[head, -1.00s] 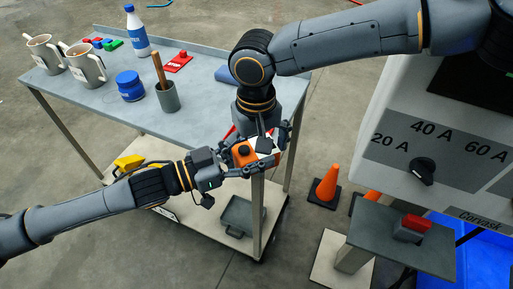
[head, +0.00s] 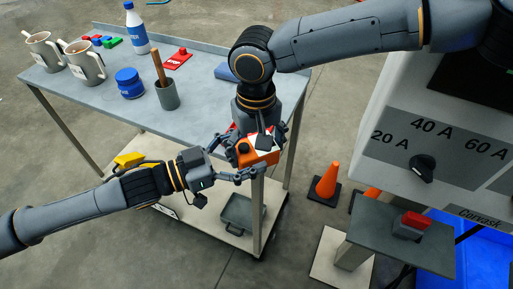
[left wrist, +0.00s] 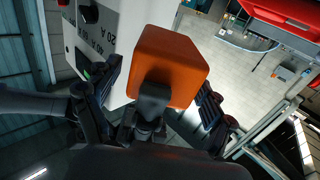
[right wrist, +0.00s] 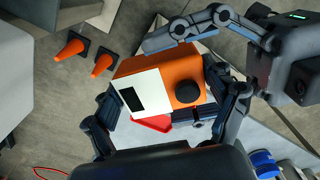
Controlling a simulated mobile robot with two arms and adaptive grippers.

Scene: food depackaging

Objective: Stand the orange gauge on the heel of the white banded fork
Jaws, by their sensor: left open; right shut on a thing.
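The orange gauge (head: 264,157) is a block with a white face, a dark screen and a black knob. My right gripper (head: 258,146) comes down from above and is shut on it, holding it in the air by the cart's near right corner. The gauge fills the middle of the right wrist view (right wrist: 186,72). My left gripper (head: 230,162) is open, its fingers just left of the gauge. In the left wrist view the gauge (left wrist: 172,62) shows between and beyond its spread fingers. I cannot make out the white banded fork in any view.
The grey cart top (head: 205,120) holds mugs, a bottle, a blue jar (head: 130,84) and a cup with a stick. Orange cones (head: 325,184) stand on the floor. At the right are a cabinet with a dial (head: 422,168) and a stand with a red switch (head: 414,222).

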